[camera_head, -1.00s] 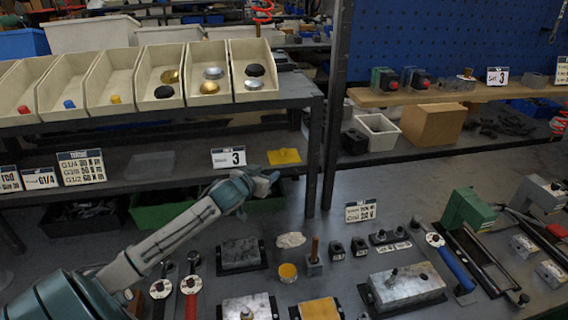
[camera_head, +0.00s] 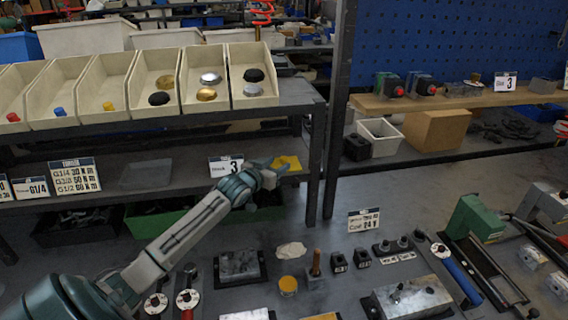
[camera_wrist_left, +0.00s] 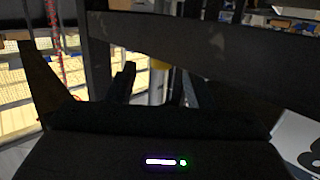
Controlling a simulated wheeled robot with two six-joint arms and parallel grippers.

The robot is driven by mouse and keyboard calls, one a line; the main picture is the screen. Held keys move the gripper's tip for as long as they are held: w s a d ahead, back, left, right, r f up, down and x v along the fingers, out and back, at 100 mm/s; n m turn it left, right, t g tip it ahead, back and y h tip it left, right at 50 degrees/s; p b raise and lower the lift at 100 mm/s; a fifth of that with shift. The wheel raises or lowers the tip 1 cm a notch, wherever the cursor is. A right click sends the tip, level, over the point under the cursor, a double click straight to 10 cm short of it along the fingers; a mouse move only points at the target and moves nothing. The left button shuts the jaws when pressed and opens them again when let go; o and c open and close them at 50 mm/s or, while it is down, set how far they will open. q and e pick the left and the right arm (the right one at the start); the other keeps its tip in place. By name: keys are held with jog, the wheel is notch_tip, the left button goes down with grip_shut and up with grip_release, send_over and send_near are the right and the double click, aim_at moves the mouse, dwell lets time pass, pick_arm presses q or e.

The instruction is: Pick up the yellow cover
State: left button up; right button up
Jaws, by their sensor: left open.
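A flat yellow cover (camera_head: 289,162) lies on the lower shelf, right of the sign with a 3. My left gripper (camera_head: 279,171) is at the shelf's front edge, just in front of the cover and overlapping its lower part in the head view. I cannot tell whether they touch. In the left wrist view the dark fingers (camera_wrist_left: 158,88) stand apart, with a small yellowish patch (camera_wrist_left: 160,64) visible between them; I cannot tell what it is. My right gripper is not in view.
The upper shelf (camera_head: 290,92) with part bins (camera_head: 205,95) is above the gripper. A dark post (camera_head: 317,165) stands just to its right. The bench below holds a grey block (camera_head: 239,265), a yellow round piece (camera_head: 288,285) and valve parts.

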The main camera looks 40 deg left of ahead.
aim_at(282, 159)
pick_arm(q)
jog(key=shift+w+a+r, duration=0.1)
jog(key=shift+w+r, duration=0.05)
jog(key=shift+w, duration=0.2)
jog(key=w+p, duration=0.1)
jog(key=w, duration=0.1)
jog(key=w+p, duration=0.1)
jog(key=shift+w+a+f, duration=0.1)
jog(key=shift+w+f, duration=0.1)
jog(key=shift+w, duration=0.2)
jog(key=shift+w+a+f, duration=0.1)
jog(key=shift+w+f, duration=0.05)
jog(key=shift+w, duration=0.15)
jog(key=shift+s, duration=0.15)
jog(key=c, duration=0.5)
grip_shut()
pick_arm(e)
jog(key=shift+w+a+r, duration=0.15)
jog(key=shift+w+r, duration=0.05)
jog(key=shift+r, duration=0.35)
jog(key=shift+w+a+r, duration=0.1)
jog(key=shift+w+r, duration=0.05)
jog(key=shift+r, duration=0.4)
